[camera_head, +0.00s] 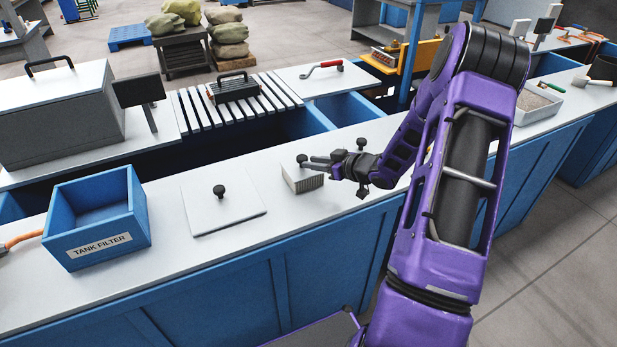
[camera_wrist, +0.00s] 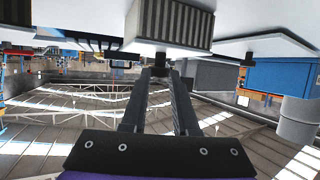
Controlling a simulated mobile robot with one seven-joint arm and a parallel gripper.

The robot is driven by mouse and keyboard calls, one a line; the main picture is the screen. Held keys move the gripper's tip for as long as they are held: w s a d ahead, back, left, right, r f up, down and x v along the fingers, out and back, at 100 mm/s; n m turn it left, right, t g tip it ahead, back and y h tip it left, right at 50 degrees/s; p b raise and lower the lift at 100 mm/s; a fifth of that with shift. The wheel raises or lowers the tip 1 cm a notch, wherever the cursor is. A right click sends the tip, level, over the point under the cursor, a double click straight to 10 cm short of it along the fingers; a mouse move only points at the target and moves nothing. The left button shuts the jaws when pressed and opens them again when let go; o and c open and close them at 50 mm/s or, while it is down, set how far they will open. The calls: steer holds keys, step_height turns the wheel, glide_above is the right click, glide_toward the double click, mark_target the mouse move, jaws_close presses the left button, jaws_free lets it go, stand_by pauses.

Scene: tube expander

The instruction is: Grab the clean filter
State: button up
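The filter (camera_head: 304,179), a pale block with a ribbed face and a black knob on top, stands on the white counter in the head view. Its pleated side (camera_wrist: 170,22) shows upside down at the top of the wrist view. My gripper (camera_head: 307,162) comes in level from the right at knob height. Its two fingers are apart, with the tips at the filter's knob (camera_wrist: 160,70). Whether they touch the knob I cannot tell.
A blue open bin (camera_head: 98,243) labelled "TANK FILTER" stands at left on the counter. A square white lid with a black knob (camera_head: 222,205) lies between bin and filter. Behind are a slatted rack (camera_head: 285,88) and open blue tanks.

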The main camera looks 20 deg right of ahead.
steer(key=o, duration=0.7)
steer(key=shift+c, duration=0.2)
steer(key=shift+s, duration=0.1)
steer(key=p+v, duration=0.1)
steer(key=v, duration=1.6)
steer(key=shift+r, duration=0.3)
